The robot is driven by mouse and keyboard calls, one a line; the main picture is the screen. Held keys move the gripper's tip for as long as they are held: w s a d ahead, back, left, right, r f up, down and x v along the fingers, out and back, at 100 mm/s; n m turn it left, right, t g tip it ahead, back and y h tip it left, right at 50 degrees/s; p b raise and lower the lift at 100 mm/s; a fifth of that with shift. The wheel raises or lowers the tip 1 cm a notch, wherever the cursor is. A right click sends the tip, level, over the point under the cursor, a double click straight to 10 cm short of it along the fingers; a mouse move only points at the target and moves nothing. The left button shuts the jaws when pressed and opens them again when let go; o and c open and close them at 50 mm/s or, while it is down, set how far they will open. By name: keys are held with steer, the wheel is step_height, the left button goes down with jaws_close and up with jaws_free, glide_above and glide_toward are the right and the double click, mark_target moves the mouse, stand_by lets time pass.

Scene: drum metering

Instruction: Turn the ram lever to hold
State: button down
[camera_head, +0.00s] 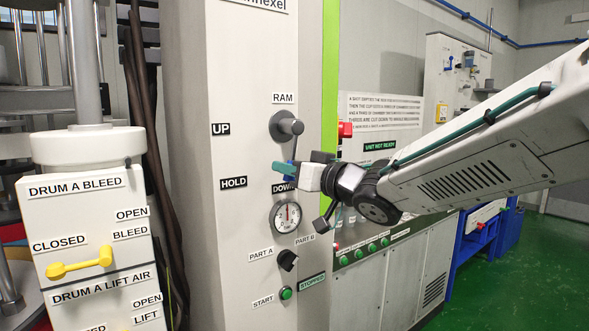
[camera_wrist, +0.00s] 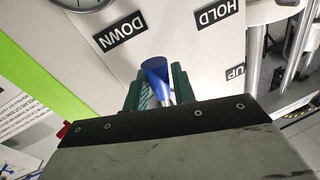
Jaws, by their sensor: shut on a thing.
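The ram lever has a grey round hub (camera_head: 284,126) on the pale panel under the RAM label (camera_head: 283,98). Its arm hangs down from the hub toward the DOWN label (camera_head: 284,187). My gripper (camera_head: 284,176) is at the lower end of the arm, just above that label, and partly covers it. In the wrist view the blue lever grip (camera_wrist: 156,76) sits between the green fingers of my gripper (camera_wrist: 158,90), which are shut on it. The HOLD label (camera_head: 233,182) is to the left and the UP label (camera_head: 220,129) is higher at left.
A pressure gauge (camera_head: 286,217) is close below the lever. A black knob (camera_head: 287,260) and a green START button (camera_head: 286,293) are lower. A red block (camera_head: 345,130) juts out right of the green strip. A yellow drum bleed handle (camera_head: 79,263) is at left.

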steer(key=a+m, duration=0.1)
steer(key=s+a+m, duration=0.1)
steer(key=m, duration=0.1)
steer(key=shift+s+r+m+t, duration=0.2)
steer(key=shift+r+m+t, duration=0.1)
steer(key=shift+r, duration=0.05)
steer(key=shift+s+a+r+m+t, duration=0.25)
steer(key=shift+a+r+m, duration=0.15)
steer(key=shift+m, duration=0.55)
steer(key=shift+s+a+r+m+t, duration=0.3)
steer(key=shift+a+m, duration=0.1)
steer(key=shift+m, duration=0.55)
steer(key=c, duration=1.2)
jaws_free()
steer(key=shift+r, duration=0.1)
glide_toward(256, 153)
steer(key=v, duration=0.3)
